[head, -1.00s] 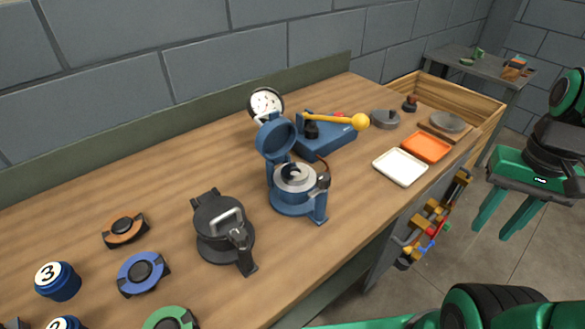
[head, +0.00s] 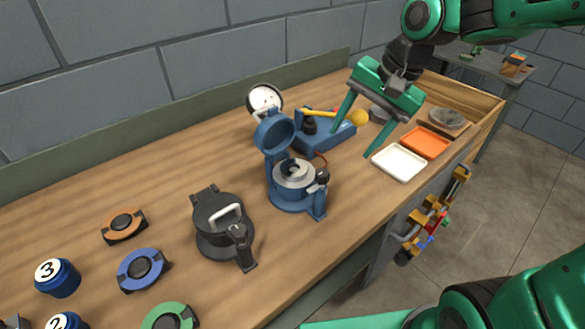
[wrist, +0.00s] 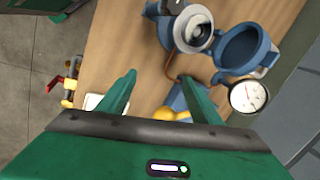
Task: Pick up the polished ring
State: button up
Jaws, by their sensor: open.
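The polished ring (head: 294,172) is a shiny metal ring seated in the open blue casing (head: 290,200) in the middle of the bench, with the casing's round lid (head: 274,133) tipped up. In the wrist view the ring (wrist: 194,27) shows at the top, inside the casing. My gripper (head: 358,122) is open and empty, above the bench to the right of the casing and apart from it. In the wrist view its two fingers (wrist: 160,86) stand wide apart with bench and part of the blue lever device between them.
A dark closed casing (head: 222,225) stands left of the blue one. A gauge (head: 264,98) and a blue device with a yellow-knobbed lever (head: 325,135) stand behind. White (head: 399,162) and orange (head: 425,142) trays lie right. Coloured discs and numbered blue knobs lie at the left.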

aim_at(294, 169)
jog(key=w+a+r+m+g+y, duration=0.1)
jog(key=a+r+m+g, duration=0.25)
jog(key=a+m, duration=0.45)
jog(key=x, duration=1)
jog(key=shift+a+f, duration=0.2)
jog(key=shift+c, duration=0.3)
jog(key=c, duration=0.9)
